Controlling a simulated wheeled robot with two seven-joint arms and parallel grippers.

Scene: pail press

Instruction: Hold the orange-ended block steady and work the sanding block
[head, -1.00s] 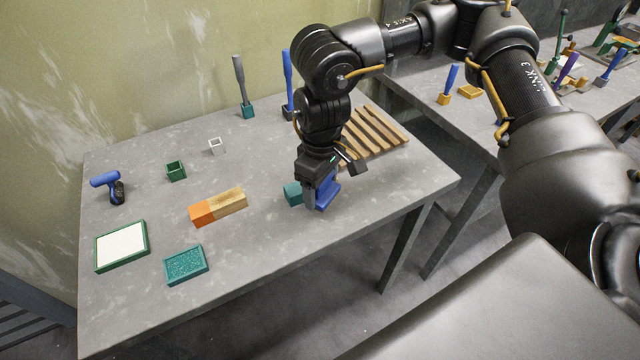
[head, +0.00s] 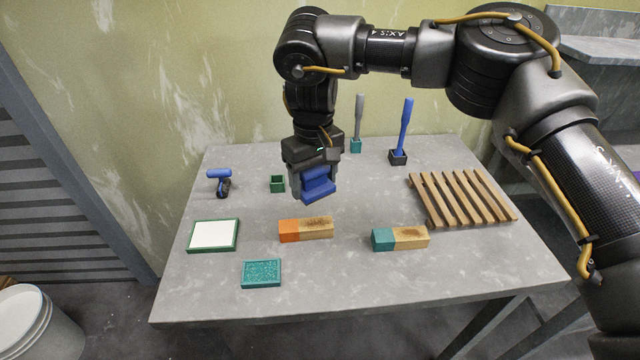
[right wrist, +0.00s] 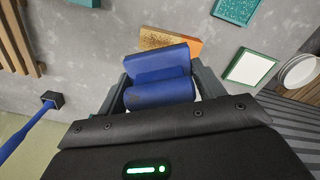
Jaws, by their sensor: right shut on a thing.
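The orange-ended block (head: 305,229) lies on the table, orange at its left end, with a dark patch on its wooden top. It also shows in the right wrist view (right wrist: 160,38), partly hidden by the blue sanding block. My right gripper (head: 316,196) is shut on the blue sanding block (head: 319,185), and holds it above the table, just behind the orange-ended block and apart from it. The sanding block fills the space between the fingers in the right wrist view (right wrist: 158,75). My left gripper is not in view.
A teal-ended block (head: 400,238) lies to the right, near a slatted wooden rack (head: 462,198). A teal pad (head: 261,273) and a green-framed white panel (head: 213,235) lie in front and left.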

